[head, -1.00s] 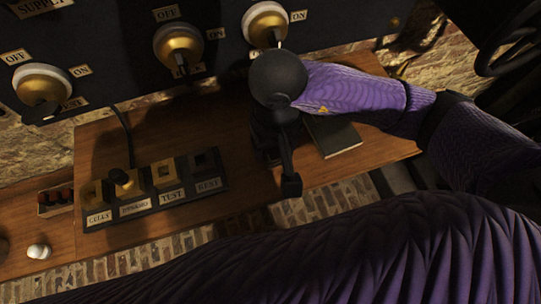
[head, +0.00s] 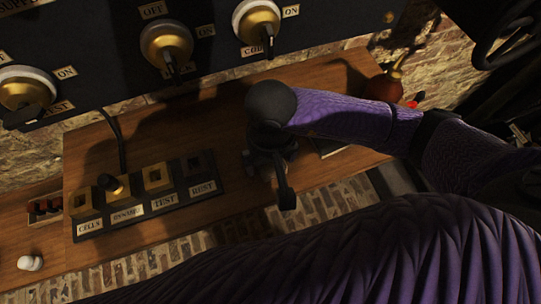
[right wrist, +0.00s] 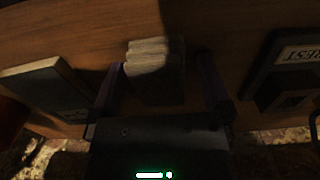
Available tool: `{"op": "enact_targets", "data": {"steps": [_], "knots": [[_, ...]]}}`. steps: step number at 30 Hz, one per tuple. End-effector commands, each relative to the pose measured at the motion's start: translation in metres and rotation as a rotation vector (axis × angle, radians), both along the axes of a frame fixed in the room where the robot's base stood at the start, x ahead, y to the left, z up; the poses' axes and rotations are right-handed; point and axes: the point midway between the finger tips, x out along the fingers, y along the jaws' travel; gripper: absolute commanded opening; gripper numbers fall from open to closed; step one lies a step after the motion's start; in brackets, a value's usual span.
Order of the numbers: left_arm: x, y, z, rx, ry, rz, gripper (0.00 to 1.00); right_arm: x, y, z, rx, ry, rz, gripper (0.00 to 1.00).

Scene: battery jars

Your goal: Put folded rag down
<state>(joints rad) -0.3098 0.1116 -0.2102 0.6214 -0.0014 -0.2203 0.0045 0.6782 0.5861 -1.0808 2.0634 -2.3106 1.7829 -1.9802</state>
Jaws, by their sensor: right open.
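The folded rag (right wrist: 150,57) shows in the right wrist view as a small layered bundle, pale on top and dark in front. It appears to rest on the wooden bench (right wrist: 85,25). My right gripper (right wrist: 162,85) is open, with one finger on each side of the rag and a visible gap at least on the right. In the head view my right gripper (head: 281,185) points down over the bench, and its wrist hides the rag. My left gripper is out of view.
A dark book (right wrist: 45,90) lies left of the rag in the wrist view. The labelled socket block (head: 145,195) stands left of my right gripper in the head view. A switch panel (head: 105,60) hangs behind, and a reddish flask (head: 383,87) stands at the back right.

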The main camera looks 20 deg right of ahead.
Motion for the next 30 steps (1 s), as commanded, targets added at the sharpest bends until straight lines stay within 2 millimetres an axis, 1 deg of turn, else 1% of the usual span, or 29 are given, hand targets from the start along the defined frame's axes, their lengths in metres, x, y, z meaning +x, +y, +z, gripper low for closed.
{"op": "enact_targets", "data": {"steps": [2,4,5,9,12,15,18,20,30], "knots": [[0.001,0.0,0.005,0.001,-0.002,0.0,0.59,0.0,0.0,0.005,0.0,-0.001,0.0,1.0],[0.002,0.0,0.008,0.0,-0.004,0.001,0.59,0.001,0.0,0.016,0.0,-0.005,0.0,1.0],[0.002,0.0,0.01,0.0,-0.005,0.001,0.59,0.001,0.0,0.024,0.0,-0.006,0.001,1.0],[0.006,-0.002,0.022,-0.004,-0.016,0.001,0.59,0.002,0.0,0.067,0.0,-0.009,0.002,1.0],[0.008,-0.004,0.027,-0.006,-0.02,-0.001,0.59,0.001,0.0,0.093,0.001,-0.007,0.001,1.0],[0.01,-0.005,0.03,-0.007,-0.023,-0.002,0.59,0.001,0.0,0.111,0.001,-0.004,0.0,1.0],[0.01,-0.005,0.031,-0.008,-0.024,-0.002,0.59,0.0,0.0,0.121,0.0,-0.002,0.0,1.0],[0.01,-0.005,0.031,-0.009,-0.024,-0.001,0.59,0.0,0.0,0.123,0.0,-0.002,0.0,1.0],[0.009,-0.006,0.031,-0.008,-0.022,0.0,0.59,0.0,0.0,0.123,0.0,0.0,0.0,1.0]]}}
